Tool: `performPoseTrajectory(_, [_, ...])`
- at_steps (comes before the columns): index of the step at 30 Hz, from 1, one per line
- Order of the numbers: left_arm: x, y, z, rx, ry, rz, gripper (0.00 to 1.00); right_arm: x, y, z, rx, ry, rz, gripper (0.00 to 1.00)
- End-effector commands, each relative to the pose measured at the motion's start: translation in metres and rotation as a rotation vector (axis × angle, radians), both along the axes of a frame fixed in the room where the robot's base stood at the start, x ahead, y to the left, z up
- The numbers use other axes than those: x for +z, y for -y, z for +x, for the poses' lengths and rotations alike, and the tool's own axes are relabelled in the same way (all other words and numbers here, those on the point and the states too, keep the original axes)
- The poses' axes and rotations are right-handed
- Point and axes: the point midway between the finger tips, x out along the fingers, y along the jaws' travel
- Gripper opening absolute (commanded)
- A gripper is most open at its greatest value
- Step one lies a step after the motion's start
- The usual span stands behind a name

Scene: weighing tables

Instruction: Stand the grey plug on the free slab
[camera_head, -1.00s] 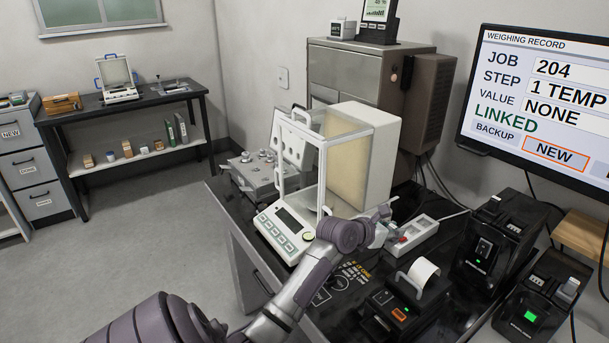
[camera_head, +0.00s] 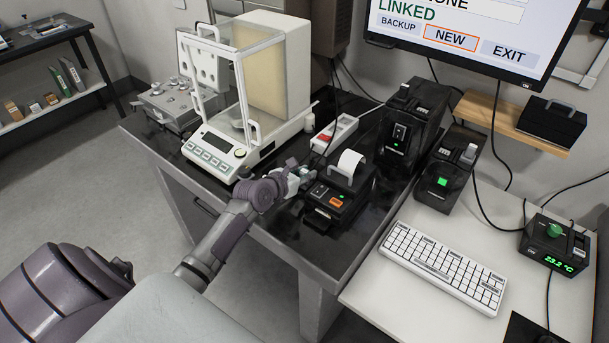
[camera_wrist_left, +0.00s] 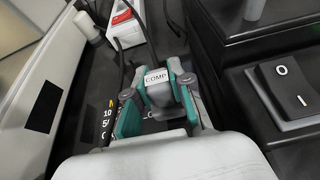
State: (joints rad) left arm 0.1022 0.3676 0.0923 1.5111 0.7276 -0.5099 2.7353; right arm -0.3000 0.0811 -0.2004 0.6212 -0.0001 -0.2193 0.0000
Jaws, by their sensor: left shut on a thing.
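My left gripper (camera_head: 298,178) is shut on a small grey plug, low over the dark table and left of the printer. In the left wrist view the plug (camera_wrist_left: 157,85) has a white label reading COMP and sits between the teal pads of my left gripper (camera_wrist_left: 155,105). The fingers hide much of it, and I cannot tell whether its underside touches the table. I cannot tell which part is the free slab. My right gripper is not in view.
A balance with a glass case (camera_head: 250,80) stands left of the gripper. A white power strip (camera_head: 336,132) with a red switch lies behind it. A printer (camera_head: 340,197) with a paper roll is close on the right. Black cables run nearby. A keyboard (camera_head: 443,268) lies farther right.

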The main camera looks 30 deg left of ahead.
Motion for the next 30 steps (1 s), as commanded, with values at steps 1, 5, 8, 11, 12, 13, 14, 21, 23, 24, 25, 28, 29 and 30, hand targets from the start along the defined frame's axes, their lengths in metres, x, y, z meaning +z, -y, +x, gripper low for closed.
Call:
performPoseTrajectory(1, [-0.0028, -0.0006, 0.0000, 0.001, 0.000, 0.001, 0.00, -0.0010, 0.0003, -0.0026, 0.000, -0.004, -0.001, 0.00])
performPoseTrajectory(5, [-0.0025, -0.0003, 0.0002, 0.000, 0.002, 0.000, 0.00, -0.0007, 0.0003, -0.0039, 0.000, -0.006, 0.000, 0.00])
performPoseTrajectory(8, [-0.0025, -0.0003, 0.0001, 0.000, 0.002, 0.000, 0.00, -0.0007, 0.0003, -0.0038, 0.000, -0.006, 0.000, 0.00])
performPoseTrajectory(11, [-0.0050, -0.0001, 0.0001, 0.000, 0.001, -0.001, 0.00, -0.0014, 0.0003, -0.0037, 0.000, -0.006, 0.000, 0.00])
performPoseTrajectory(12, [-0.0063, -0.0001, 0.0001, 0.001, 0.001, -0.002, 0.00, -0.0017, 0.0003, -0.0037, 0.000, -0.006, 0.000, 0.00])
performPoseTrajectory(13, [-0.0056, -0.0002, 0.0001, 0.000, 0.001, -0.001, 0.26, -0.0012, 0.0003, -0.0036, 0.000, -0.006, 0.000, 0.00])
performPoseTrajectory(14, [-0.0055, -0.0002, 0.0001, 0.000, 0.001, -0.001, 0.31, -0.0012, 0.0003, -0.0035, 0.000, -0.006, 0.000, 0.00])
performPoseTrajectory(21, [-0.0054, -0.0003, 0.0000, 0.000, 0.001, 0.000, 0.46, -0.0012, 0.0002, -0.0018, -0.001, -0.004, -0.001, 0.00])
performPoseTrajectory(23, [-0.0053, -0.0003, 0.0001, 0.000, 0.001, 0.000, 0.46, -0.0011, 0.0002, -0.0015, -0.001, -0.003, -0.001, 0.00])
performPoseTrajectory(24, [-0.0053, -0.0003, 0.0001, 0.000, 0.001, 0.000, 0.46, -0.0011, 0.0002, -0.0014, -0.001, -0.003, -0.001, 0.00])
performPoseTrajectory(25, [-0.0049, -0.0003, 0.0001, 0.000, 0.001, 0.000, 0.46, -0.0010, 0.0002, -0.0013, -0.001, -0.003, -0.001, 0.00])
performPoseTrajectory(28, [-0.0014, -0.0004, -0.0019, 0.000, 0.000, 0.001, 0.46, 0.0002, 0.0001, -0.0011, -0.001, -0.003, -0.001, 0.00])
performPoseTrajectory(29, [-0.0011, -0.0005, -0.0050, 0.000, -0.001, -0.001, 0.46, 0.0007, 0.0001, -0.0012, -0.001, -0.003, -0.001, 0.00])
performPoseTrajectory(30, [0.0008, -0.0005, -0.0098, -0.001, -0.001, -0.001, 0.46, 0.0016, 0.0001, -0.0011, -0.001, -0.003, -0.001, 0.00])
